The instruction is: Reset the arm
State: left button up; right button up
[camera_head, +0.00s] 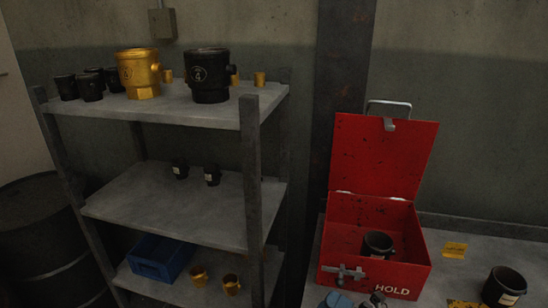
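At the bottom edge of the head view, a blue-grey rounded piece (338,300) and a dark piece beside it are cut off in front of the red box. They may belong to my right arm, but I cannot be sure. No fingers can be made out there, so I cannot tell whether my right gripper is open or shut. My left arm and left gripper do not show. The red box (345,240) marked HOLD stands on the table with its lid (383,158) raised. A black cup-like part (378,244) is inside it.
A grey shelf rack (170,205) on the left holds black and gold parts and a blue bin (160,258). A dark barrel (45,240) is far left.

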jog(key=s+d+f+m+h+p, duration=0.1)
jog(key=s+d+f+m+h, duration=0.1)
jog(key=s+f+m+h, duration=0.3)
jog(key=s+d+f+m+h+p, duration=0.1)
jog(key=s+d+f+m+h, duration=0.2)
jog(key=m, duration=1)
jog(key=s+d+f+m+g+h+p, duration=0.1)
jog(key=s+d+f+m+h, duration=0.2)
jog(key=s+f+m+h, duration=0.4)
notch_tip(320, 180, down, 4)
jog(key=shift+d+f+m, duration=0.15)
jog(key=shift+f+m, duration=0.05)
jog(key=shift+m, duration=0.7)
